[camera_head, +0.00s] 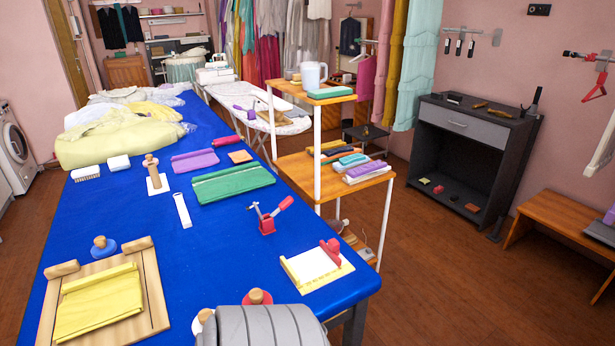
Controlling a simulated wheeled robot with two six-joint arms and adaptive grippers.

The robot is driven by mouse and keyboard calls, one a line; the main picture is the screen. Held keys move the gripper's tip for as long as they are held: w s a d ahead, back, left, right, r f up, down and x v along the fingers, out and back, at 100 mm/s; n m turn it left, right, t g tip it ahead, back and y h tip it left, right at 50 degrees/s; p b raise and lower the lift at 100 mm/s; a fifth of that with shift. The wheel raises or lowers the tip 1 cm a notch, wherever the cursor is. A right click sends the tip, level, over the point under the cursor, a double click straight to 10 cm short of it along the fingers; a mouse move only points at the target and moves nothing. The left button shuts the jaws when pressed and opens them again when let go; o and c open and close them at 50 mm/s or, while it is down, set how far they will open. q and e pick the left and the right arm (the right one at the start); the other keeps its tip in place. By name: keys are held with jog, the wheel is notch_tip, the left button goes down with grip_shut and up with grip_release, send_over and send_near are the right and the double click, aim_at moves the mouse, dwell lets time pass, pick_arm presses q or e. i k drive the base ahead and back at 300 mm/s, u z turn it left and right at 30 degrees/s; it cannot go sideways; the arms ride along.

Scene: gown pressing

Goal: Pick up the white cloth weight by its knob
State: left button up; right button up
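The white cloth weight (197,326) appears to be the pale piece with a wooden knob (206,315) near the front of the blue table (205,265). A grey rounded, ribbed shape at the bottom edge hides much of it. A red weight with a wooden knob (257,297) stands just to its right, also partly hidden. A blue weight with a wooden knob (104,246) sits farther left, at the back edge of a wooden board. Neither of my grippers is in view.
The wooden board (151,285) with folded yellow cloth lies at left. A white-and-yellow block with a red piece (318,267) and a red clamp tool (267,222) stand at right. A wooden post on a white base (153,178) stands farther back. Blue tabletop between them is clear.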

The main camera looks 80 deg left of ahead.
aim_at(198, 324)
jog(key=i, duration=1.5)
jog(key=u, duration=3.45)
